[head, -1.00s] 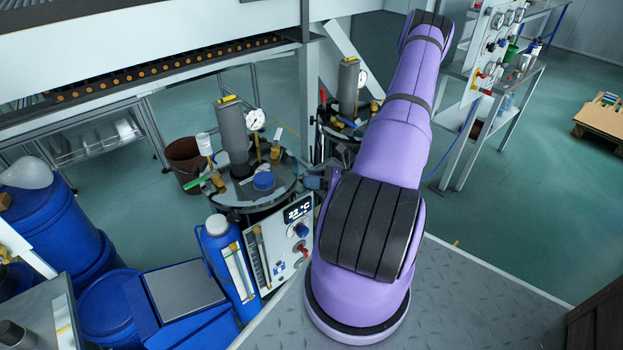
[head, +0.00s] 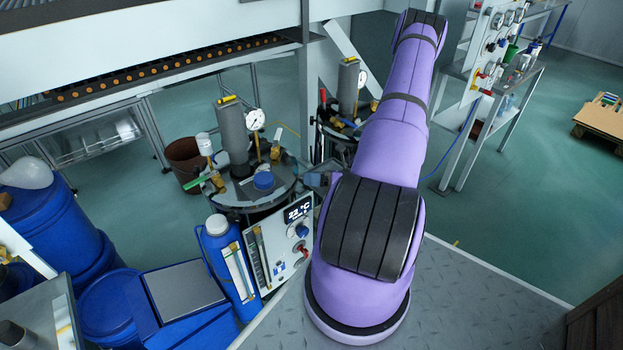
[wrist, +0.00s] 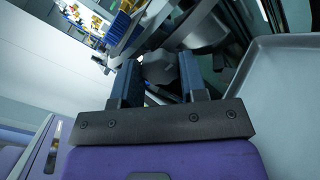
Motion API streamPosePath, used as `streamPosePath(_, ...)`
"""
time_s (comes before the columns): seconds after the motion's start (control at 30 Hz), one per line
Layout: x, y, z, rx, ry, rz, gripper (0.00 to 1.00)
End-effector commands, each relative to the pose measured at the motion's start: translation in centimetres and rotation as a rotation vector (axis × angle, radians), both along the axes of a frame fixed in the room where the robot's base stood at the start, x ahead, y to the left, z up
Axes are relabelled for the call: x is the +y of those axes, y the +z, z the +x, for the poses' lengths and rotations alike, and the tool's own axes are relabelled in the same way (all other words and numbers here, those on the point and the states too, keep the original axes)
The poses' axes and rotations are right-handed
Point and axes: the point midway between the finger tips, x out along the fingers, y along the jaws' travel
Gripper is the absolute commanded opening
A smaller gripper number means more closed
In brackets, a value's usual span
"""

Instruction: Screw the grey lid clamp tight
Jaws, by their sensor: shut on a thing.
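The grey lid clamp (wrist: 158,68) shows in the wrist view as a faceted grey knob between the two dark blue-grey fingers of my gripper (wrist: 157,75). The fingers are shut on it, one on each side. In the head view my gripper (head: 316,180) is a small dark shape at the right rim of the vessel lid (head: 236,190), partly hidden by my purple arm. The clamp itself cannot be made out there. How tight the clamp sits cannot be seen.
A grey cylinder (head: 232,135), a pressure gauge (head: 255,119) and brass valves stand on the lid. A control panel (head: 287,245) with a display and a blue bottle (head: 225,262) are in front. A second vessel (head: 345,125) stands behind. A steel post (head: 309,90) rises close to my gripper.

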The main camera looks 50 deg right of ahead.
Motion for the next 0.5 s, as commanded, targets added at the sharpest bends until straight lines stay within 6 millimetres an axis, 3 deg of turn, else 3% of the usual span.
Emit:
streamPosePath(0.07,-0.09,0.0,0.0,-0.001,-0.002,-0.002,0.16)
streamPosePath(0.1,-0.09,0.0,0.0,-0.001,-0.002,-0.002,0.44)
streamPosePath(0.2,-0.08,0.0,-0.01,-0.001,-0.001,-0.002,0.65)
streamPosePath(0.5,-0.12,0.0,-0.13,-0.001,-0.001,-0.002,0.65)
